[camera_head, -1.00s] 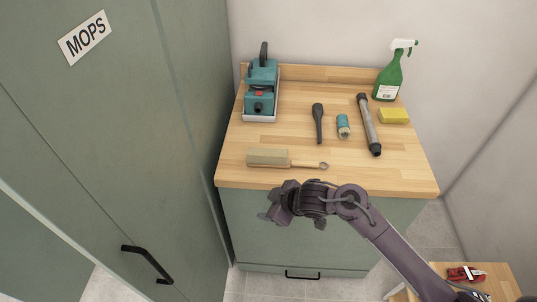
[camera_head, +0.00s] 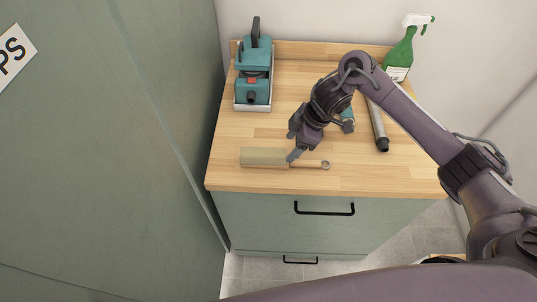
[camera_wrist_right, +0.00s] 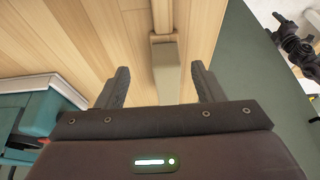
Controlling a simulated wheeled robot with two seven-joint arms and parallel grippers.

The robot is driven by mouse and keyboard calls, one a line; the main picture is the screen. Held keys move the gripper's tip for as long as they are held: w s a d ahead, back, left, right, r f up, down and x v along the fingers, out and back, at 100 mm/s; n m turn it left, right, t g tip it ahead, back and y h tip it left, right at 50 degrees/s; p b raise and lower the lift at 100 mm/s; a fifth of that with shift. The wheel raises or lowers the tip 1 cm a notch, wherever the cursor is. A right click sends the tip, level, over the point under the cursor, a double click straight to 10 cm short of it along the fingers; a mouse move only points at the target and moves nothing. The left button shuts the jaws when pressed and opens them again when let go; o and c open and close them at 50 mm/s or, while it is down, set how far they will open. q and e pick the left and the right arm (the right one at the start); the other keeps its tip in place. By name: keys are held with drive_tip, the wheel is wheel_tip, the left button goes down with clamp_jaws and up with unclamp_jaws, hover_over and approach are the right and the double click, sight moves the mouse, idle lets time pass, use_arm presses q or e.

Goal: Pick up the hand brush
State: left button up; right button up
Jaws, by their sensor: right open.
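The hand brush lies near the front edge of the wooden counter. Its pale block (camera_head: 262,157) is to the left, and its thin wooden handle (camera_head: 310,164) runs right to a ring end. My right gripper (camera_head: 293,153) is open, pointing down at where block and handle meet. In the right wrist view, the brush block (camera_wrist_right: 166,75) lies between the spread, empty fingers (camera_wrist_right: 160,75), with the handle toward the top. I cannot tell the exact height of the fingertips above the brush. My left gripper is not clearly seen.
A teal machine (camera_head: 254,75) stands at the back left of the counter (camera_head: 225,135). A teal can (camera_head: 347,116) is partly behind my arm, near a grey tube (camera_head: 379,130). A green spray bottle (camera_head: 399,58) stands at the back right. A tall green cabinet (camera_head: 90,150) is left.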

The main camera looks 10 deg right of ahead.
sight(283, 157)
drive_tip(key=shift+s+a+f, duration=0.3)
drive_tip(key=shift+a+f, duration=0.1)
drive_tip(key=shift+f, duration=0.2)
drive_tip(key=shift+s+a+f, duration=0.25)
drive_tip(key=shift+a+f, duration=0.1)
drive_tip(key=shift+f, duration=0.25)
drive_tip(key=shift+w+a+f+p, duration=0.25)
drive_tip(key=shift+f+p, duration=0.05)
drive_tip(key=shift+f, duration=0.35)
drive_tip(key=shift+w+a+f+p, duration=0.2)
drive_tip(key=shift+w+f+p, duration=0.05)
drive_tip(key=shift+f, duration=0.35)
drive_tip(key=shift+w+a+f, duration=0.1)
drive_tip(key=shift+f, duration=0.25)
drive_tip(key=c, duration=1)
use_arm(q)
drive_tip(key=shift+s+d+r, duration=0.2)
drive_tip(key=shift+s+r, duration=0.3)
drive_tip(key=shift+s, duration=0.15)
use_arm(e)
drive_tip(key=shift+c, duration=0.7)
